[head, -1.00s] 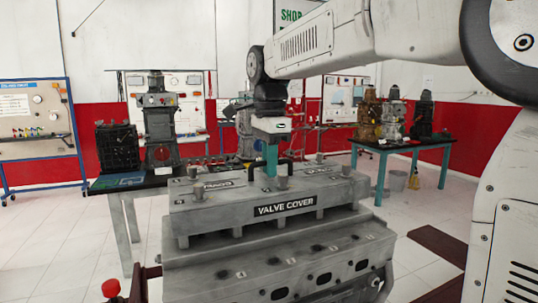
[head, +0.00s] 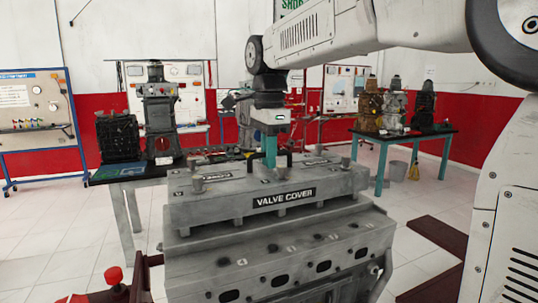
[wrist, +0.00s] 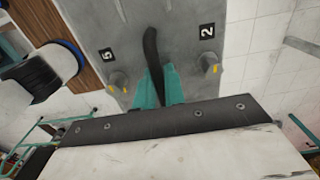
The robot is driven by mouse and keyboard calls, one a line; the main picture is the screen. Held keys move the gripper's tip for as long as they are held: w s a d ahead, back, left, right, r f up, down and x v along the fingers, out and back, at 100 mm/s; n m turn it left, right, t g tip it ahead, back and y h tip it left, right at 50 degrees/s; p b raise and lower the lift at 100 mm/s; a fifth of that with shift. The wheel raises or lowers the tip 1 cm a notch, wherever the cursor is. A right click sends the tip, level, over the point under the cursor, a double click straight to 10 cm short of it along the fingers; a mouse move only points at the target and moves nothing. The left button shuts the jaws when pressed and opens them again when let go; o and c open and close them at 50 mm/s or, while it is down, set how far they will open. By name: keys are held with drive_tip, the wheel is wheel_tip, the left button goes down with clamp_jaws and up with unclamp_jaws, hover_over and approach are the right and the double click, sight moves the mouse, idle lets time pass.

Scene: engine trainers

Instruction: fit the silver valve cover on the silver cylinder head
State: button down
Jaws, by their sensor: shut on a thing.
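The silver valve cover (head: 240,212) is a long grey block with a black "VALVE COVER" label. It lies level over the silver cylinder head (head: 265,262), roughly lined up along its length. Dark gaps show under the cover's lower edge; I cannot tell whether it touches the head. My gripper (head: 270,158) is above the cover's middle, its teal fingers shut on the black handle. In the wrist view my gripper (wrist: 158,95) closes around the dark handle (wrist: 152,55), with the cover's grey top (wrist: 120,30) and numbers 5 and 2 beyond. The handle's gripped part is hidden.
A red knob (head: 113,275) stands at the head's lower left. Behind are a dark-topped table (head: 135,172) with engine parts and, at right, a teal-legged table (head: 410,138) with several engines. White tiled floor is open at the left.

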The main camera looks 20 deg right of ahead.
drive_tip(key=shift+f, duration=1.3)
idle(0.7)
drive_tip(key=c, duration=1.4)
unclamp_jaws()
drive_tip(key=shift+f, duration=0.1)
wheel_tip(320, 180, up, 8)
drive_tip(key=shift+f, duration=0.1)
drive_tip(key=s+d+f+n, duration=0.1)
drive_tip(key=s+f+n, duration=0.5)
drive_tip(key=s, duration=0.3)
drive_tip(key=s+d+f+n+t, duration=0.1)
drive_tip(key=s+f+n, duration=0.5)
drive_tip(key=s, duration=0.3)
drive_tip(key=s+d+f+n, duration=0.1)
drive_tip(key=s+f+n, duration=0.5)
drive_tip(key=s, duration=0.4)
drive_tip(key=shift+d+f, duration=0.2)
drive_tip(key=shift+f, duration=0.45)
